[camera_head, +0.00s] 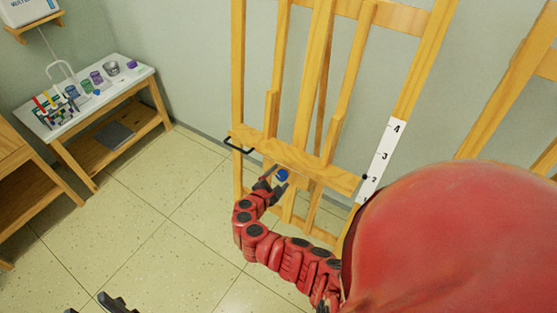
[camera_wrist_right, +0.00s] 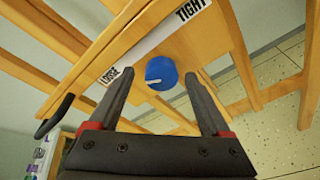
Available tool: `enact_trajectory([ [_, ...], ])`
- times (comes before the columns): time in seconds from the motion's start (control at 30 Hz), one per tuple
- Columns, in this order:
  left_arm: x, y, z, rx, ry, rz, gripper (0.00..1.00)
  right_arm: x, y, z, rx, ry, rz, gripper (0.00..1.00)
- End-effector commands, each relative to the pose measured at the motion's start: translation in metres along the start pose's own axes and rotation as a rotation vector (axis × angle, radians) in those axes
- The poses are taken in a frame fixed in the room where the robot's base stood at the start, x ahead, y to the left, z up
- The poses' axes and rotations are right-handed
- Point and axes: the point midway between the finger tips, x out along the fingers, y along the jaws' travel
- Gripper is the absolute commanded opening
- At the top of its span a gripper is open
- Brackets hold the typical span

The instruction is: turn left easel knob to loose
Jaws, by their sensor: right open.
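The left easel (camera_head: 318,60) is wooden and stands against the wall. Its round blue knob (camera_head: 282,175) sits below the front crossbar and also shows in the right wrist view (camera_wrist_right: 161,70). A white strip (camera_wrist_right: 150,42) behind the knob reads LOOSE at its left end and TIGHT at its right. A pale line on the knob points left. My right gripper (camera_head: 271,184) is open, its fingers on either side of the knob in the wrist view; I cannot tell whether they touch it. My left gripper (camera_head: 90,306) shows only dark, separated tips at the bottom edge.
A black handle (camera_head: 238,146) juts from the crossbar's left end. A numbered white scale (camera_head: 382,160) runs up the easel's right side. Another easel (camera_head: 510,85) stands at right. A table (camera_head: 128,82) with art supplies is at left. The tiled floor between is clear.

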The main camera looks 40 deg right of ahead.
Motion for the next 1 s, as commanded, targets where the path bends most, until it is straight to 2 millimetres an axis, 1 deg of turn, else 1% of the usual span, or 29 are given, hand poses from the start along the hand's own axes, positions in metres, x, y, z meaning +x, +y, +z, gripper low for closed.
enact_trajectory([
  [0.13, -0.004, 0.0, 0.001, 0.0, 0.0, 0.0, 0.5, -0.012, -0.001, -0.001, -0.002, 0.001, 0.002, 0.81],
  [0.27, -0.009, 0.0, 0.002, 0.0, 0.0, 0.0, 0.5, -0.034, -0.001, -0.003, -0.001, 0.005, 0.004, 0.81],
  [0.47, -0.019, 0.001, 0.003, 0.0, 0.0, 0.0, 0.5, -0.078, -0.001, -0.004, -0.001, 0.007, 0.006, 0.81],
  [0.6, -0.028, 0.001, 0.005, 0.0, 0.0, 0.0, 0.5, -0.114, -0.002, -0.005, -0.002, 0.009, 0.006, 0.81],
  [0.67, -0.011, 0.001, 0.002, 0.0, -0.001, 0.0, 0.5, -0.127, 0.004, 0.003, 0.0, 0.005, -0.002, 0.81],
  [0.7, -0.006, 0.0, 0.001, 0.0, 0.0, 0.0, 0.5, -0.133, 0.004, 0.003, 0.0, 0.004, -0.003, 0.81],
  [0.8, 0.003, 0.0, -0.001, 0.0, 0.0, 0.0, 0.5, -0.148, 0.003, 0.003, -0.002, 0.003, -0.003, 0.81],
  [1.0, 0.008, 0.0, -0.001, 0.0, 0.0, 0.0, 0.5, -0.167, 0.001, 0.0, 0.0, 0.003, -0.001, 0.81],
])
